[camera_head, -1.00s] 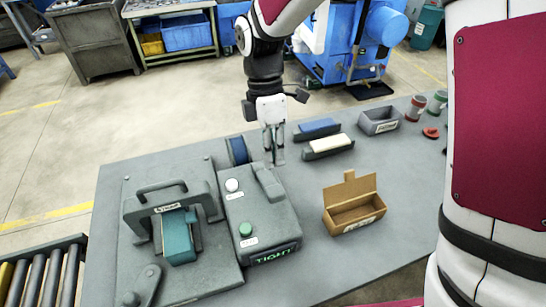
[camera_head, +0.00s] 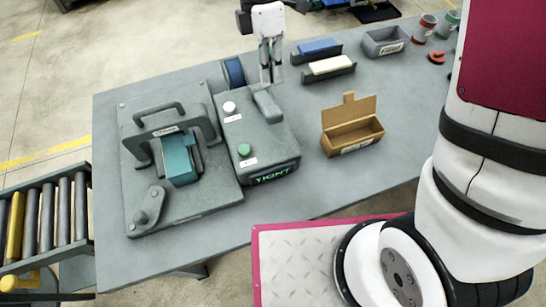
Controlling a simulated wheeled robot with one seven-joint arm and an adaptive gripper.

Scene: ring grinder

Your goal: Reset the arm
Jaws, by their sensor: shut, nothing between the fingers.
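My gripper (camera_head: 271,80) is near the top of the head view, pointing down. Its fingers are close together and hold nothing. It is just behind the grey control box (camera_head: 262,140), near the box's lever (camera_head: 267,106); the gap between them is hard to judge. The box has a white button (camera_head: 229,107), a green button (camera_head: 244,150) and a lit green display reading "TIGHT" (camera_head: 272,174). To its left is the grey fixture (camera_head: 205,190) with a handle (camera_head: 159,111) and a teal block (camera_head: 180,165) inside. Most of my arm's upper part is out of view.
A blue roll (camera_head: 234,71) stands left of my gripper. Blue (camera_head: 319,46) and cream (camera_head: 331,65) blocks sit in holders to its right. A grey bin (camera_head: 384,42), an open cardboard box (camera_head: 352,135) and cans (camera_head: 425,27) are farther right. A roller conveyor (camera_head: 45,215) is at left.

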